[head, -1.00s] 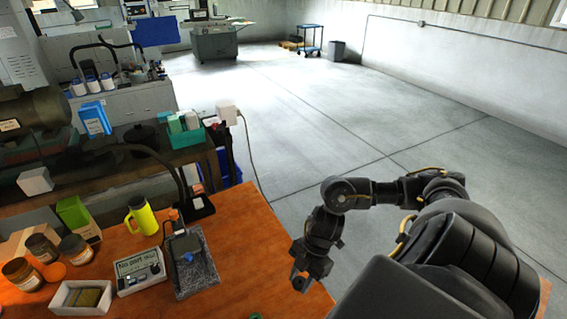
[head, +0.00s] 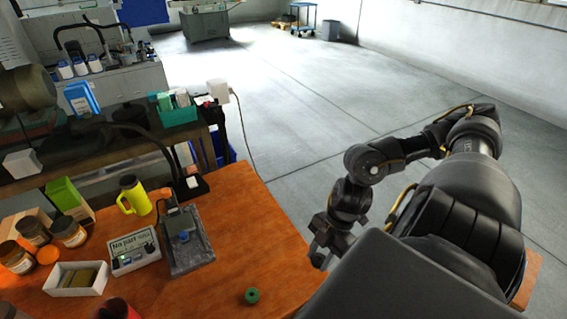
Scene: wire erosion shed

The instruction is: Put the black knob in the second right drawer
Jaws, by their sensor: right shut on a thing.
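My right gripper (head: 320,258) hangs over the right edge of the orange table, pointing down. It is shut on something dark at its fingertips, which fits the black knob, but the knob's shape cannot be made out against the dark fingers. No other black knob shows clearly on the table. The second right drawer and any drawer fronts are not in view. My left gripper is not in view.
The orange table (head: 215,279) holds a green round piece (head: 252,296), a white box (head: 61,291), a labelled device (head: 135,253), a grey slab (head: 205,255), a yellow mug (head: 133,196) and several jars. The floor right of the table is clear.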

